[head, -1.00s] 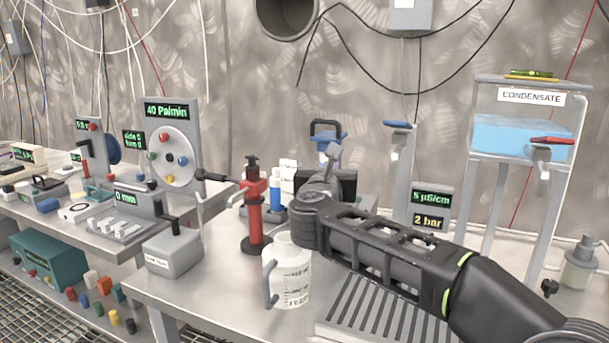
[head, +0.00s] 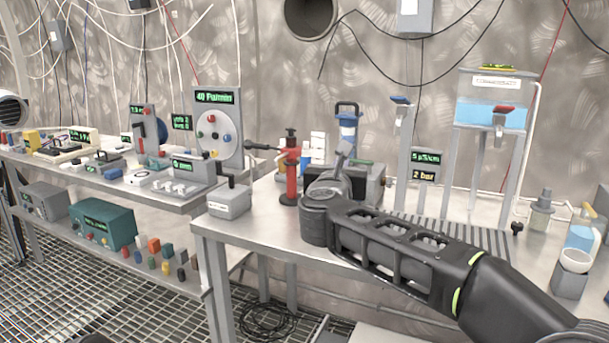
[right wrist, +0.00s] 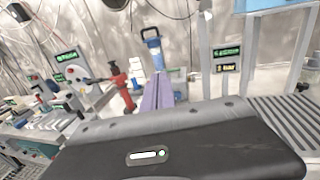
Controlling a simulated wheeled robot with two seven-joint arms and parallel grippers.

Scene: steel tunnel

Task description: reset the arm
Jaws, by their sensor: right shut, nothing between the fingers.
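My right arm comes in from the right in the head view and reaches over the steel table (head: 222,232). My right gripper (head: 344,153) points away from me, above the table and in front of the dark box (head: 374,184). In the right wrist view the right gripper's fingers (right wrist: 158,92) are together with nothing between them. They stand apart from the red stand (right wrist: 120,86) and the blue-topped cylinder (right wrist: 153,46). The forearm hides part of the table. My left gripper is in neither view.
The red stand (head: 291,168) and a grey box (head: 229,201) stand left of my arm. The condensate tank (head: 490,113) is at the back right. A bottle (head: 580,229) and a white cup (head: 574,261) stand at the right. Grating floor (head: 70,265) shows at the lower left.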

